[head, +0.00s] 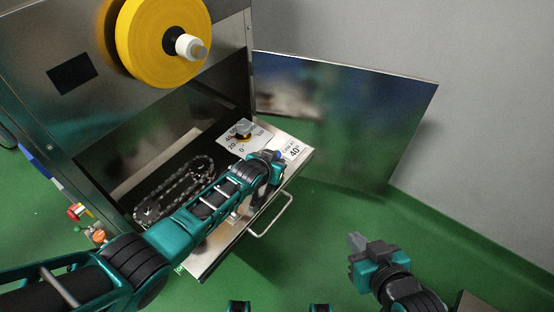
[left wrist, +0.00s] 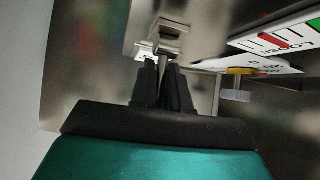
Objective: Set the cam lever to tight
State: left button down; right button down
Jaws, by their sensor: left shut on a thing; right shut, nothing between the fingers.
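My left arm reaches into the open machine bay, and its gripper is at the bay's right side in the head view, largely hidden by my own wrist. In the left wrist view my left gripper (left wrist: 163,72) is shut on a slim metal piece, which appears to be the cam lever (left wrist: 165,48), below a metal bracket. A white scale plate (left wrist: 300,33) beside it reads LOOSE and bears a red mark. The lever's exact setting cannot be told. My right gripper (head: 358,243) is shut and empty, apart from the machine at the lower right.
A dial plate with a knob (head: 243,133) sits just behind my left gripper. A chain (head: 175,190) lies in the bay. A wire handle (head: 272,222) juts from the front edge. An open panel (head: 350,120) stands to the right. A yellow roll (head: 158,42) is above.

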pick_arm(q)
jog(key=shift+w+r+t+h, duration=0.2)
jog(key=shift+r+t+h, duration=0.1)
jog(key=shift+r+t, duration=0.2)
jog(key=c, duration=1.2)
grip_release()
jog(key=shift+r, duration=0.1)
jog(key=shift+c, duration=0.2)
jog(key=shift+o, duration=1.3)
jog(key=shift+s, duration=0.15)
jog(key=shift+s+f, duration=0.1)
jog(key=shift+f, duration=0.15)
